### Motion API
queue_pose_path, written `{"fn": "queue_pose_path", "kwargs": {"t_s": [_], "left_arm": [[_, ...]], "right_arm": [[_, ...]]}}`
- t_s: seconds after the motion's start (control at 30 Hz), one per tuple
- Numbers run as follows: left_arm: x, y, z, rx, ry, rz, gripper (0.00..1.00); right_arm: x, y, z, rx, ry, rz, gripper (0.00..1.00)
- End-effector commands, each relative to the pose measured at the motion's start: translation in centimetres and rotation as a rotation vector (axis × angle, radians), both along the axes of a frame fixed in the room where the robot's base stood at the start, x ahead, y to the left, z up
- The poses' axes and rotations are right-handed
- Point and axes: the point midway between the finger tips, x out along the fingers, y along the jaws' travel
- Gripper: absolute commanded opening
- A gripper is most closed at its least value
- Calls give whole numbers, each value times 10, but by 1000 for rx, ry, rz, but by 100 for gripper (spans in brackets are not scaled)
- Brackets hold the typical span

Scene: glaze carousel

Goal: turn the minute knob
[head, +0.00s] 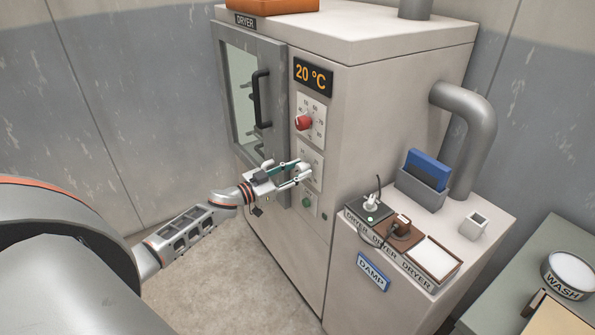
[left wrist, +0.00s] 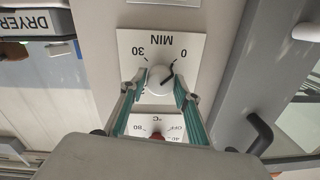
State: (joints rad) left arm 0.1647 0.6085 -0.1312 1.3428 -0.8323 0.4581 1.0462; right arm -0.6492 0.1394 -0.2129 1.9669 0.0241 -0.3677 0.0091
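The minute knob (left wrist: 158,81) is a round white knob with a dark pointer mark, on a white dial plate (left wrist: 130,42) marked MIN, 30 and 0. The plate appears upside down in the left wrist view, and the mark points towards the 0. In the head view the plate (head: 318,158) is on the dryer front, partly covered by my gripper. My left gripper (head: 301,172) has its teal fingers on either side of the knob, as the left wrist view (left wrist: 160,88) also shows. The fingers look spread, and I see no clear contact. My right gripper is out of view.
Above the minute dial is a red temperature knob (head: 303,122) under a 20 °C display (head: 313,77). A green button (head: 306,202) is below. The dryer door handle (head: 261,98) sticks out to the left. A side shelf (head: 437,287) with sockets stands at the right.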

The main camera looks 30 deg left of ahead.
Motion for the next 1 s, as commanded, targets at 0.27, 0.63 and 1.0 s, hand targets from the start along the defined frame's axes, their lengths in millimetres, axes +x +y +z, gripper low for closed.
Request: {"fn": "queue_pose_path", "kwargs": {"t_s": [0.27, 0.63, 1.0], "left_arm": [[0, 0, 0, 3, -1, 0, 7], [0, 0, -1, 123, -51, -1, 7], [-1, 0, -3, 428, -176, 0, 7]], "right_arm": [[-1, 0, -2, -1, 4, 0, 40], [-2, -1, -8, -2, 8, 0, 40], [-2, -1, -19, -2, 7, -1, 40]]}}
